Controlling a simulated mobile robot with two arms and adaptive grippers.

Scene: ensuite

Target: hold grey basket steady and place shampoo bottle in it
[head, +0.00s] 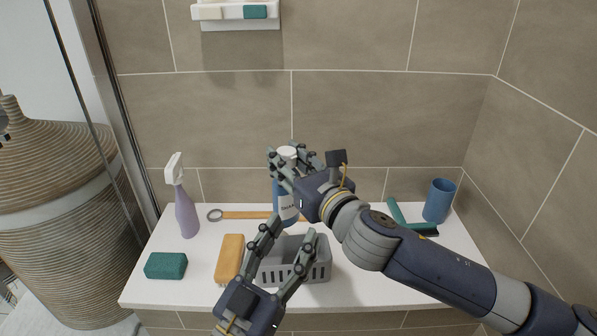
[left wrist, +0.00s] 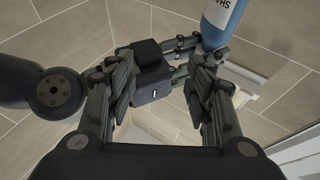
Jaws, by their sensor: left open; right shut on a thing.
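The shampoo bottle (head: 286,203) is blue with a white cap and a white label. My right gripper (head: 285,164) is shut on its upper part and holds it roughly upright behind the basket in the head view. In the left wrist view the labelled bottle (left wrist: 222,20) shows at the top, beside the right gripper. The grey basket (head: 318,270) is low and slotted and sits on the white ledge. My left gripper (head: 291,230) is open in front of the basket, its fingers overlapping it in the picture. Contact with the basket is unclear. The basket's near left part is hidden.
A wooden-handled item (head: 245,214) and a green-handled tool (head: 397,210) lie at the back. My right arm crosses the ledge's right side.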

